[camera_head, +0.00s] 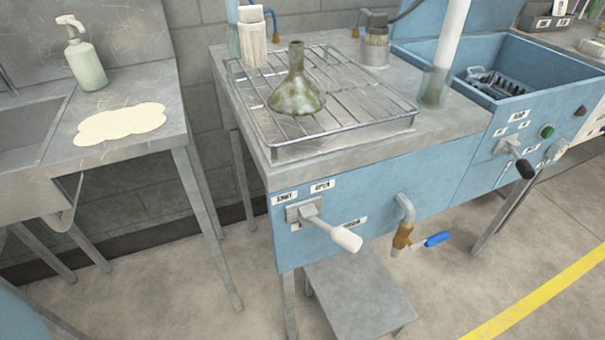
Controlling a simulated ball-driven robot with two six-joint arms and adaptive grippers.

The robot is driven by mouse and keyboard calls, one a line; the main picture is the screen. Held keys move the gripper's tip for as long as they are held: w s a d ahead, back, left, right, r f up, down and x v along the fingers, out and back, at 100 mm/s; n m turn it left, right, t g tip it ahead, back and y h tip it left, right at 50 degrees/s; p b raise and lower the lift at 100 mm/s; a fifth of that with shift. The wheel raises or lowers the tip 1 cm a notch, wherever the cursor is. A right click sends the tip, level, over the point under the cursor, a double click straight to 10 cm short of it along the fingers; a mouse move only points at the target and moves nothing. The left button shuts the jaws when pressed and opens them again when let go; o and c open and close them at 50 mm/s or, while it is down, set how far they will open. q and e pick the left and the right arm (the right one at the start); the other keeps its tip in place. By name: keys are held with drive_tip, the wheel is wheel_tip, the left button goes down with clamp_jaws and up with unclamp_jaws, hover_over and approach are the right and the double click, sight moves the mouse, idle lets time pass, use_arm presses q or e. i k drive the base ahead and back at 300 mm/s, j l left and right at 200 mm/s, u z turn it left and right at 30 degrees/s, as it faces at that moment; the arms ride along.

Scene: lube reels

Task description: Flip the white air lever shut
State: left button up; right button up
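The white-handled lever (346,239) is on the blue front panel (385,190) of the workbench. It slants from its grey mount (304,211) down to the right and out from the panel. A SHUT label (284,199) is above left of the mount and an OPEN label (322,186) is above right. A lower label is partly hidden behind the lever. Neither of my grippers is in view.
A green funnel (297,88) stands on the grated tray. A black-handled lever (524,168) is farther right. Open floor lies to the left.

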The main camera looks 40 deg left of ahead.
sight(350, 241)
drive_tip(key=u, duration=0.45)
drive_tip(key=i+l+u, duration=0.1)
drive_tip(key=u, duration=0.3)
drive_tip(key=l+u, duration=0.1)
drive_tip(key=u, duration=0.35)
drive_tip(key=l+u, duration=0.1)
drive_tip(key=u, duration=0.35)
drive_tip(key=l+u, duration=0.15)
drive_tip(key=u, duration=0.3)
drive_tip(key=l+u, duration=0.4)
drive_tip(key=k+l+u, duration=0.15)
drive_tip(key=l+u, duration=0.3)
drive_tip(key=l, duration=0.15)
drive_tip(key=k+l, duration=0.15)
drive_tip(key=l, duration=0.2)
drive_tip(key=k+l, duration=0.1)
drive_tip(key=l, duration=0.25)
